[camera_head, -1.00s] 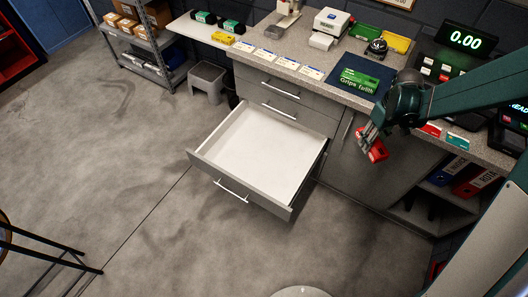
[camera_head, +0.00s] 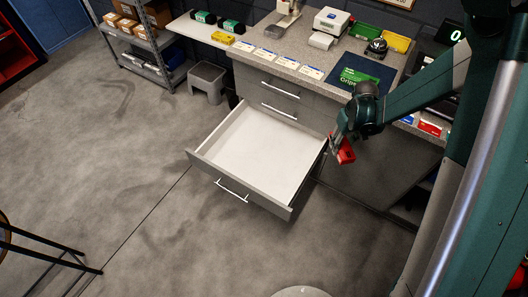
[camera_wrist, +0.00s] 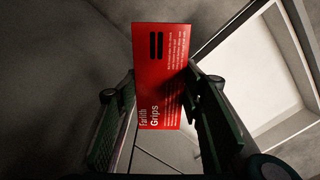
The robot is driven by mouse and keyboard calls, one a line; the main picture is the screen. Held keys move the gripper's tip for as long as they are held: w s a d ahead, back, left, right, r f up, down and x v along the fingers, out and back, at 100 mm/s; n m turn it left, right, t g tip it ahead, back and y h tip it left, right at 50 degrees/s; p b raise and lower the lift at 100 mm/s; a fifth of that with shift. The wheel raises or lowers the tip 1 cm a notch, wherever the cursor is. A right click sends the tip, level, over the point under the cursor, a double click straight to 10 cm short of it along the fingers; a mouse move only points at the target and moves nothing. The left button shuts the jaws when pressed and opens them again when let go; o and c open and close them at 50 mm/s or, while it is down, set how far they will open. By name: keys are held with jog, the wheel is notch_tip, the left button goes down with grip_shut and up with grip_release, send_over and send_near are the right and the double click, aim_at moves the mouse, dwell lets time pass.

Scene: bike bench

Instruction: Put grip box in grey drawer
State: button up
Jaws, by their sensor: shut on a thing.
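The grip box is red with white "Grips" lettering. My gripper (camera_head: 337,146) is shut on the red grip box (camera_head: 346,152) and holds it in the air just right of the open drawer. In the wrist view the grip box (camera_wrist: 161,75) sits between the two fingers of my gripper (camera_wrist: 160,115). The grey drawer (camera_head: 205,162) is pulled far out of the bench, with a white, empty inside. Its pale inside (camera_wrist: 265,70) shows at the right of the wrist view.
The grey counter (camera_head: 300,60) holds a green box (camera_head: 361,78) on a dark mat, several cards, a scale (camera_head: 331,20) and a yellow tray (camera_head: 397,43). A grey stool (camera_head: 208,80) stands left of the bench. The floor in front of the drawer is clear.

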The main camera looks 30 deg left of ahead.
jog(key=s+a+f+n+b, duration=0.1)
jog(key=a+f+n, duration=0.15)
jog(key=a, duration=0.55)
jog(key=s+a+f+n, duration=0.15)
jog(key=a+f, duration=0.25)
jog(key=a, duration=0.5)
jog(key=n+b, duration=0.2)
jog(key=n, duration=0.3)
send_over(266, 157)
notch_tip(266, 157, down, 7)
jog(key=shift+r, duration=0.2)
jog(key=shift+s, duration=0.1)
jog(key=shift+f, duration=0.15)
jog(key=shift+f+b, duration=0.4)
jog(key=shift+f, duration=2.6)
jog(key=shift+f+b, duration=0.4)
jog(key=shift+f, duration=1.5)
jog(key=shift+f, duration=0.15)
jog(key=o, duration=0.9)
